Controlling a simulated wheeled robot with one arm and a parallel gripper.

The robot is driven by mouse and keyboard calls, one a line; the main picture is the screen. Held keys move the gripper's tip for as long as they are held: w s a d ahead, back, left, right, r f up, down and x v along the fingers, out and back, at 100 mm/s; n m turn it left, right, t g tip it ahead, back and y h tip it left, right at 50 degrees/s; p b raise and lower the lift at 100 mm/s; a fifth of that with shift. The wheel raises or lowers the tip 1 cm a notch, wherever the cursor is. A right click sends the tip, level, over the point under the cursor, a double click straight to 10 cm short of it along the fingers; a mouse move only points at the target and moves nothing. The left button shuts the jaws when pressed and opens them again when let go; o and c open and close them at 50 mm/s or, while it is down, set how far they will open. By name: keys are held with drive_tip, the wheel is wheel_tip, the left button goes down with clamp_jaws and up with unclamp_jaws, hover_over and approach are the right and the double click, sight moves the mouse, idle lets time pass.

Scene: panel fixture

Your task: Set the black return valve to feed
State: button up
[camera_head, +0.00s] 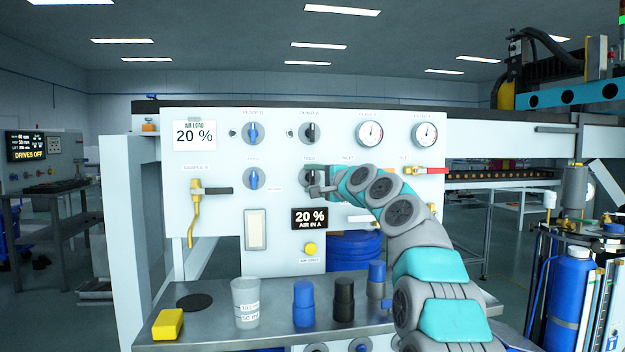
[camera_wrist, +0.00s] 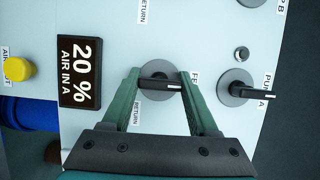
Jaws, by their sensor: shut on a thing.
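The black return valve (camera_wrist: 160,86) is a round grey dial with a black bar handle, on the white panel. In the wrist view its white-marked end points right, towards the FEED label (camera_wrist: 194,80); the RETURN label (camera_wrist: 137,115) is at the lower left. My gripper (camera_wrist: 160,77) has its two green fingers at the two ends of the handle and is shut on it. In the head view my gripper (camera_head: 319,189) covers part of the valve (camera_head: 309,176), so the handle's direction is hard to tell there.
The black pump A knob (camera_head: 310,132) is above the valve, and a blue valve (camera_head: 253,179) is to its left. A red-handled lever (camera_head: 430,171) is at the right. Below are a 20 % display (camera_head: 310,218), a yellow button (camera_head: 310,249) and a bench with bottles (camera_head: 344,300).

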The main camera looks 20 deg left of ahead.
drive_tip(key=shift+a+f, duration=0.1)
drive_tip(key=o, duration=1.4)
drive_tip(key=shift+c, duration=0.2)
drive_tip(key=shift+b+v, duration=0.65)
drive_tip(key=shift+v, duration=0.2)
drive_tip(key=b+v, duration=0.2)
drive_tip(key=v, duration=0.4)
drive_tip(key=shift+s, duration=0.15)
